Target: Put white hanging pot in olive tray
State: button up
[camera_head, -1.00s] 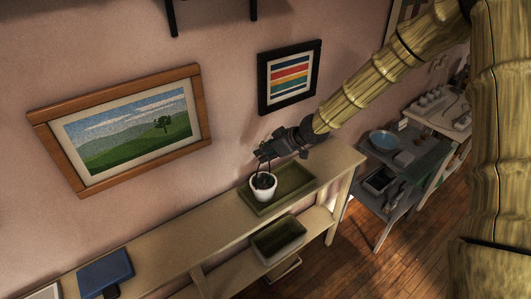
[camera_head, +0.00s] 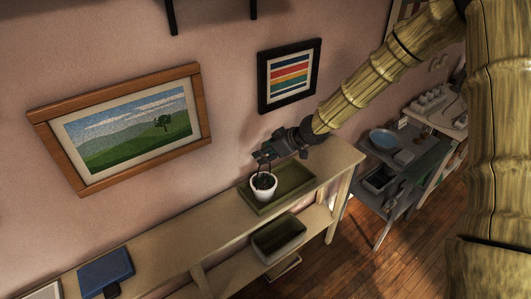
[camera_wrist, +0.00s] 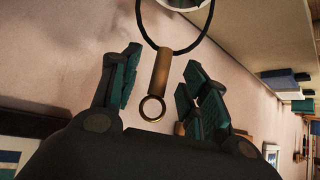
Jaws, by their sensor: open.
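The white hanging pot (camera_head: 263,186) sits upright within the olive tray (camera_head: 296,181), at its left end, on the shelf top. Its dark looped hanger rises from it toward my gripper (camera_head: 262,157), which is just above the pot. In the wrist view my gripper (camera_wrist: 158,85) is open, with teal pads apart on both sides. The hanger's brass piece with a ring (camera_wrist: 158,80) lies between the fingers, with clear gaps to both. Only a bit of the white pot (camera_wrist: 183,3) shows at the top edge there.
A second olive bin (camera_head: 279,238) stands on the lower shelf. A blue object (camera_head: 106,272) lies on the shelf top (camera_head: 190,235) at the left. Framed pictures (camera_head: 130,130) hang on the wall behind. A grey cart (camera_head: 400,165) with a blue bowl stands at the right.

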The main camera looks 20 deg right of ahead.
jog(key=v, duration=1.2)
jog(key=shift+p, duration=0.4)
jog(key=s+a+f+m+g, duration=0.2)
jog(key=s+a+f, duration=0.3)
jog(key=s+f, duration=0.45)
jog(key=s+a+f+m+g, duration=0.2)
jog(key=s+a+f+m, duration=0.15)
jog(key=s+f, duration=0.6)
jog(key=s+d+f+m+g+h, duration=0.1)
jog(key=s+f+h, duration=0.2)
jog(key=s+f, duration=0.5)
jog(key=s+d+f+m+g+h, duration=0.1)
jog(key=s+d+f+m+h, duration=0.1)
jog(key=s+f, duration=0.7)
jog(key=s+h, duration=0.1)
jog(key=s, duration=0.4)
jog(key=shift+s+d+g, duration=0.15)
jog(key=shift+d+g, duration=0.05)
jog(key=shift+g, duration=0.2)
